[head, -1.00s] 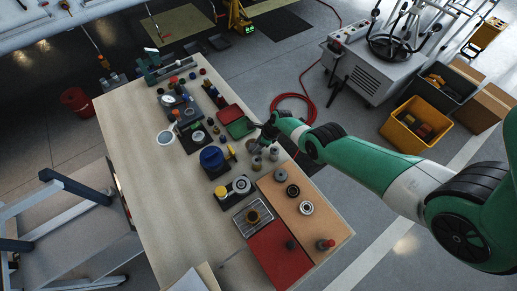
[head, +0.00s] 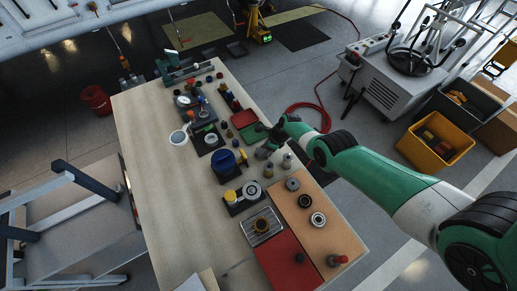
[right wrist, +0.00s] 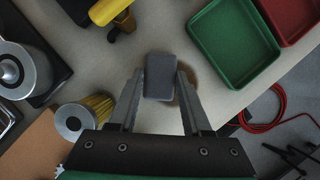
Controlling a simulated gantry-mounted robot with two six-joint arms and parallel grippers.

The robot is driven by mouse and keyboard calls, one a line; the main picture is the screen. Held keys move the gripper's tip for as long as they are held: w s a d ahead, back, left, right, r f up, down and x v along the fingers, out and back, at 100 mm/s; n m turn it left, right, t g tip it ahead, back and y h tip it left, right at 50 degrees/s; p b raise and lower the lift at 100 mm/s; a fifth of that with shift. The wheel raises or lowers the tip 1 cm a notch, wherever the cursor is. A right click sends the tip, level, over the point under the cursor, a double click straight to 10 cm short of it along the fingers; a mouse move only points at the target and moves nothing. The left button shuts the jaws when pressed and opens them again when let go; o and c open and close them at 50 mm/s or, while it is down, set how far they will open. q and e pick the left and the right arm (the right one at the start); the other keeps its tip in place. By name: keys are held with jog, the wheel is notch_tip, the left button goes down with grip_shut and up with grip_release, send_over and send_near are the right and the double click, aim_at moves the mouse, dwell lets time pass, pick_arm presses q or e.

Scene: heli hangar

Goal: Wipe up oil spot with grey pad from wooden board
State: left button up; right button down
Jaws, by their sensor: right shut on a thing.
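My right gripper (right wrist: 160,95) is shut on the small grey pad (right wrist: 160,77), held between its two fingers above the light wooden surface (right wrist: 151,24). In the head view the right gripper (head: 265,150) hangs over the bench's right side, beside the green tray. A brownish rounded patch (right wrist: 191,72) shows beside the pad, partly behind the right finger. I cannot tell whether it is the oil spot. A tan board (head: 318,231) lies on the bench's front right. My left gripper is not in view.
A ribbed brass-coloured can (right wrist: 84,119) stands close left of the gripper. The green tray (right wrist: 232,45) and red tray (right wrist: 292,18) are at the upper right. A yellow-handled tool (right wrist: 110,10) is at the upper left. The bench's left side (head: 165,190) is mostly clear.

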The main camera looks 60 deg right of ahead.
aim_at(270, 157)
jog(key=shift+s+d+f+p, duration=0.1)
jog(key=shift+s+f+p, duration=0.1)
jog(key=shift+s+p, duration=0.3)
jog(key=shift+s+d+f+p, duration=0.1)
jog(key=shift+s+f+p, duration=0.1)
jog(key=shift+s+p, duration=0.25)
jog(key=shift+s+a+f+p, duration=0.1)
jog(key=shift+s+f+p, duration=0.05)
jog(key=shift+s+p, duration=0.3)
jog(key=s+p, duration=0.1)
jog(key=s+a+p, duration=0.1)
jog(key=s+p, duration=0.1)
jog(key=shift+a+r+p, duration=0.25)
jog(key=shift+r+p, duration=0.15)
jog(key=shift+s+a, duration=0.2)
jog(key=shift+s, duration=0.05)
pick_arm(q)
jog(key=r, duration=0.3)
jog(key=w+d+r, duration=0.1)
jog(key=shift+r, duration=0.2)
pick_arm(e)
jog(key=shift+s+a+f, duration=0.1)
jog(key=shift+s+f, duration=0.05)
jog(key=shift+f, duration=0.1)
pick_arm(q)
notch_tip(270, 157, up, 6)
jog(key=p, duration=0.6)
pick_arm(e)
notch_tip(270, 157, up, 6)
jog(key=shift+r, duration=0.2)
